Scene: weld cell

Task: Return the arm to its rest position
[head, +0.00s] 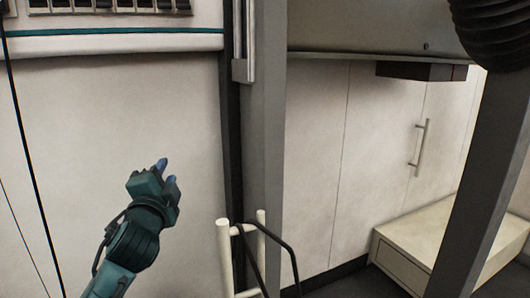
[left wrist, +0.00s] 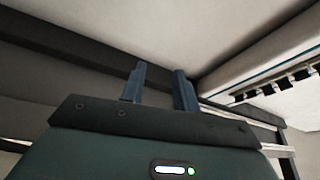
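My left gripper (head: 166,171) is raised in front of a pale wall in the head view, left of the grey post. Its two blue fingers point up and a little right. In the left wrist view the fingers of my left gripper (left wrist: 159,88) stand apart with a clear gap and nothing between them. The left arm comes up from the bottom of the head view. My right gripper does not show in either view.
A grey post (head: 264,150) stands right of my left gripper. A cream tubular frame (head: 224,255) with dark bars stands below it. A low cream box (head: 420,240) sits at the right by a door handle (head: 419,148). A black ribbed hose (head: 505,35) hangs at top right.

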